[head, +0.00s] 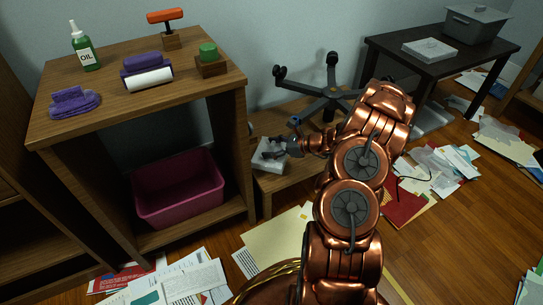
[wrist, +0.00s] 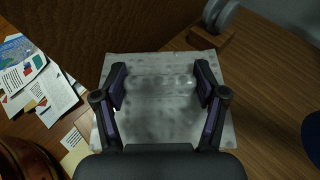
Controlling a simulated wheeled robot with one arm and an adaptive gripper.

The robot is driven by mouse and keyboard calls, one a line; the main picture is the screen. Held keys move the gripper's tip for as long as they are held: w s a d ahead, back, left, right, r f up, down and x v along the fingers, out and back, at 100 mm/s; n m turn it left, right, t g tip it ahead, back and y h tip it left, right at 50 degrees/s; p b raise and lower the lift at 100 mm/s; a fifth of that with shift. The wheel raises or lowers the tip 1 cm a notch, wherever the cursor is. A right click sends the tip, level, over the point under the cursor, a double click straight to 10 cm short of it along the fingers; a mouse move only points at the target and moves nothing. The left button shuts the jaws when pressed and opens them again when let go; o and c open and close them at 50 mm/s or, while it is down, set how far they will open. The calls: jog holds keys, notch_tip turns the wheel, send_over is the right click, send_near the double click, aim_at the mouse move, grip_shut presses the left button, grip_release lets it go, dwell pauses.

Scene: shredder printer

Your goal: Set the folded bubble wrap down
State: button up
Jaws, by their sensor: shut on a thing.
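The folded bubble wrap (wrist: 160,115) is a flat, pale grey, dimpled square that fills the middle of the wrist view. My gripper (wrist: 160,88) has one finger at each side over the wrap and is shut on it. In the head view the wrap (head: 268,156) shows as a small whitish block at my gripper (head: 281,147), over the left end of the low wooden bench (head: 285,180). I cannot tell whether the wrap touches the bench top. My arm hides part of the bench.
An upturned chair base (head: 325,95) with casters stands on the bench behind my gripper. A wooden shelf unit (head: 236,85) with a pink bin (head: 180,190) stands close on the left. Papers (head: 275,240) litter the floor. A dark table (head: 385,45) stands at the back right.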

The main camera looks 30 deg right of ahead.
jog(key=shift+s+f+b, duration=0.1)
jog(key=shift+f+b, duration=0.5)
jog(key=shift+f, duration=1)
jog(key=shift+f, duration=0.1)
jog(key=o, duration=1.1)
jog(key=shift+s+d+r, duration=0.2)
jog(key=shift+r, duration=0.15)
jog(key=p+v, duration=0.4)
jog(key=v, duration=0.6)
jog(key=shift+s+d+r, duration=0.2)
jog(key=shift+s+d, duration=0.15)
jog(key=shift+s, duration=0.1)
